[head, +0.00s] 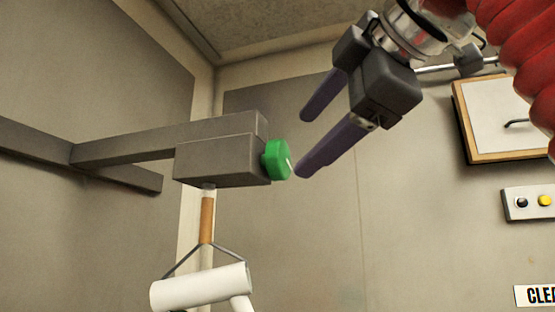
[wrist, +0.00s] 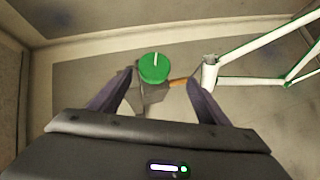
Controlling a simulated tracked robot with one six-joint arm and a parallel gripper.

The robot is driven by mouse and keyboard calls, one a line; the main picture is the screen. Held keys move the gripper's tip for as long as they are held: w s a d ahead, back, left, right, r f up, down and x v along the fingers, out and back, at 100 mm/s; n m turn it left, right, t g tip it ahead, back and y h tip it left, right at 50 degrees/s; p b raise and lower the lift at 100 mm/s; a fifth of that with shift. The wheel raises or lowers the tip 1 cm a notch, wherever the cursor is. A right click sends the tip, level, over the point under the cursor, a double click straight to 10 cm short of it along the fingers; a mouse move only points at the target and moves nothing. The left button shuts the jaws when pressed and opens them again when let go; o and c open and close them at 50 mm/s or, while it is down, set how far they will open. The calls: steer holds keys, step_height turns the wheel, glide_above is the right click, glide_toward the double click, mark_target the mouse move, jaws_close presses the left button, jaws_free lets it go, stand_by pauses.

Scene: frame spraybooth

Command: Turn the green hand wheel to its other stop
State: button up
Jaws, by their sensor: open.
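The green hand wheel (head: 277,160) is on the right end face of a grey block (head: 220,155) in the head view. A white pointer mark shows on the wheel. In the wrist view the wheel (wrist: 154,69) lies beyond and between the fingertips, with its white mark pointing to the top of the picture. My gripper (head: 302,146) is open, with purple fingers, just right of the wheel. In the wrist view my gripper (wrist: 159,82) has nothing between its fingers. The fingers appear apart from the wheel.
A grey beam (head: 110,150) carries the block from the left wall. A white bicycle frame (head: 200,287) hangs below the block on an orange-and-white post; it also shows in the wrist view (wrist: 260,82). A framed panel (head: 505,115) and a button box (head: 530,203) are on the right wall.

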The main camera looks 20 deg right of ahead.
steer(key=shift+f+v, duration=0.2)
steer(key=shift+v, duration=0.75)
steer(key=f+v, duration=0.1)
steer(key=v, duration=0.6)
steer(key=shift+s+f, duration=0.15)
steer(key=shift+f, duration=0.2)
stand_by(1.9)
steer(key=shift+a, duration=0.1)
